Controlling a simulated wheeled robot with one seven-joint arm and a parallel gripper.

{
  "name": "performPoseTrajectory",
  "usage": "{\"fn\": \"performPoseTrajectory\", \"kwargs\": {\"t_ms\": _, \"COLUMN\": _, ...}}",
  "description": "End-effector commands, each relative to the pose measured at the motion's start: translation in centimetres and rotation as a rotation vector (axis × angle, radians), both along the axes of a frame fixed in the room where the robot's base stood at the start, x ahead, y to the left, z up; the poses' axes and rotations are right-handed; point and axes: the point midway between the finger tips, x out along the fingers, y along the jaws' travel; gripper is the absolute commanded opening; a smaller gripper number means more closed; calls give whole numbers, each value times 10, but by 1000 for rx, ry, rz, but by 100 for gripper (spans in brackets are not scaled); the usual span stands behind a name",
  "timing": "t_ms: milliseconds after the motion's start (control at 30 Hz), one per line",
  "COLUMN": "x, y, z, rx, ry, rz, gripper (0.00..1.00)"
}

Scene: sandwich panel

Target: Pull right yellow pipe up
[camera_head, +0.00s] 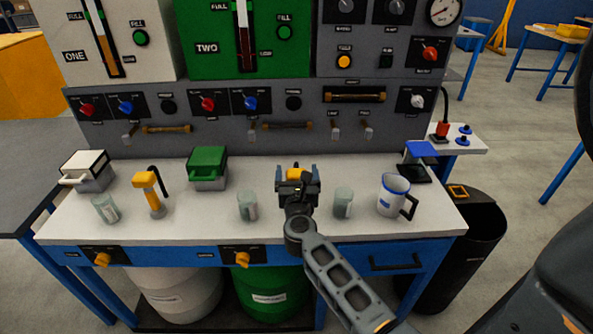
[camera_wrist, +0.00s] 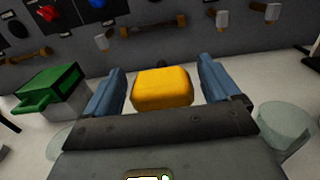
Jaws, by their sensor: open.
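The right yellow pipe (camera_head: 295,174) stands on the white bench top and is mostly hidden behind my gripper in the head view. In the wrist view its yellow top (camera_wrist: 162,89) lies between the two blue fingers, with a small gap on each side. My gripper (camera_head: 296,170) is open around it, and its fingers also show in the wrist view (camera_wrist: 163,76). The pipe's lower part is hidden. The left yellow pipe (camera_head: 149,189) stands upright further left, with a black hooked piece beside it.
A green-lidded box (camera_head: 207,165) stands left of my gripper. Glass cups stand on either side, at the left (camera_head: 248,206) and right (camera_head: 343,203), near the bench front. A white mug (camera_head: 393,193) is further right. A grey panel (camera_head: 250,105) with knobs rises behind.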

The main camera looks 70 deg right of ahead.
Motion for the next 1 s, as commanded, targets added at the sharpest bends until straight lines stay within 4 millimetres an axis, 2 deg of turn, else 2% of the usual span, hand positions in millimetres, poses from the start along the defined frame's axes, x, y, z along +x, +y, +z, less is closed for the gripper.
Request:
{"fn": "performPoseTrajectory", "kwargs": {"t_ms": 200, "x": -14, "y": 35, "z": -2, "rx": 1, "ry": -1, "rz": 1, "gripper": 89}}
{"fn": "performPoseTrajectory", "kwargs": {"t_ms": 400, "x": -22, "y": 54, "z": 0, "rx": -1, "ry": -1, "rz": 0, "gripper": 89}}
{"fn": "performPoseTrajectory", "kwargs": {"t_ms": 1000, "x": -23, "y": 57, "z": 1, "rx": -1, "ry": -1, "rz": 0, "gripper": 89}}
